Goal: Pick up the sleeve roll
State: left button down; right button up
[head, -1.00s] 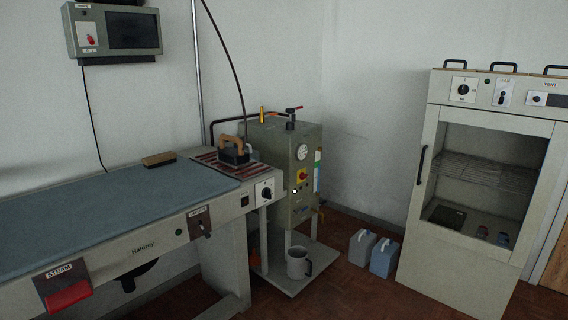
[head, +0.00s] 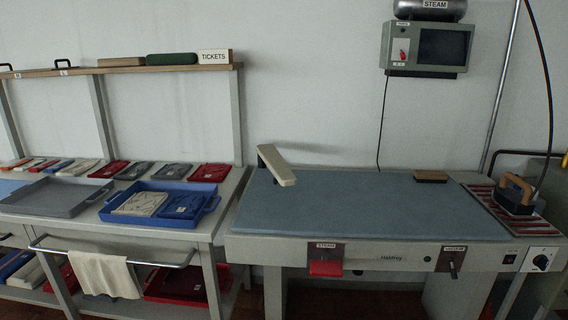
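No gripper of mine shows in the head view. No label marks the sleeve roll. A narrow cream padded board (head: 276,165) stands on a dark support at the left end of the blue pressing table (head: 350,205).
A TICKETS box (head: 215,57) sits at the right end of the shelf (head: 60,72). Below are a grey tray (head: 50,205), a blue tray (head: 205,196) and folded cloths. An iron (head: 514,196) rests at the pressing table's right end. The table's middle is clear.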

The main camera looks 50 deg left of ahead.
aim_at(180, 58)
jog(key=u, duration=1.8)
jog(key=j+z, duration=0.25)
jog(key=z, duration=0.2)
jog(key=j+z, duration=0.3)
jog(key=z, duration=0.2)
jog(key=k+j+z, duration=0.1)
jog(key=j+z, duration=0.15)
jog(key=z, duration=0.2)
